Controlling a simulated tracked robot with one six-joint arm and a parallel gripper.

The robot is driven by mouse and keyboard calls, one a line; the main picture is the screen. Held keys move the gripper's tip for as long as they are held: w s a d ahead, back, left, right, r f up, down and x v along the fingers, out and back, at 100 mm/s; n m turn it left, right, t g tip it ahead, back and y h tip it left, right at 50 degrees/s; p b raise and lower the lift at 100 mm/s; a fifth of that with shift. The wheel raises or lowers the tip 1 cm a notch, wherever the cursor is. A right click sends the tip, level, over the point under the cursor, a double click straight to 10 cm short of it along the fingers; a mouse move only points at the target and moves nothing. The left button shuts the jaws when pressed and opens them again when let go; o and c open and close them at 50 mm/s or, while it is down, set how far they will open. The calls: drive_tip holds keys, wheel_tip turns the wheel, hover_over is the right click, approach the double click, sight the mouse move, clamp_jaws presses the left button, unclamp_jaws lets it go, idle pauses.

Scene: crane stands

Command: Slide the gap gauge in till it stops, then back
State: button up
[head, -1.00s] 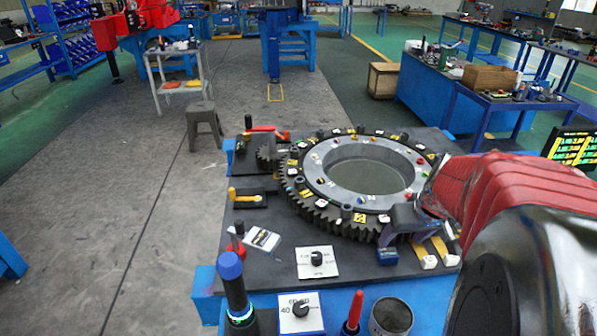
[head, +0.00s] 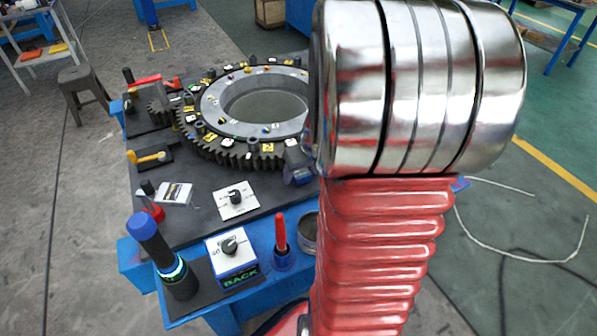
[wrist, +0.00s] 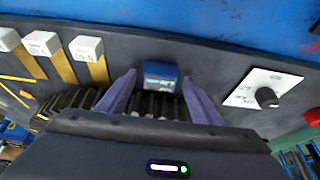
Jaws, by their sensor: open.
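Three brass strips with white labelled end blocks, which look like gap gauges, lie side by side at the upper left in the wrist view; the nearest to my gripper is one gauge (wrist: 87,50). My gripper (wrist: 158,78) is open, its two purple-grey fingers on either side of a small blue block (wrist: 160,70). I cannot tell whether they touch it. The blue block (head: 299,176) also shows in the head view beside the toothed ring (head: 243,157), partly hidden by my arm. The gauges are hidden there.
A white dial plate (head: 236,200) lies on the dark board. In front stand a dial box (head: 231,258) reading BACK, a black-and-blue cylinder (head: 160,255), a red-handled tool (head: 281,235) and a round cup (head: 309,235). A white cable (head: 500,240) lies on the floor at right.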

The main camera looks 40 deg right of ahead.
drive_tip(key=shift+c, duration=0.6)
clamp_jaws()
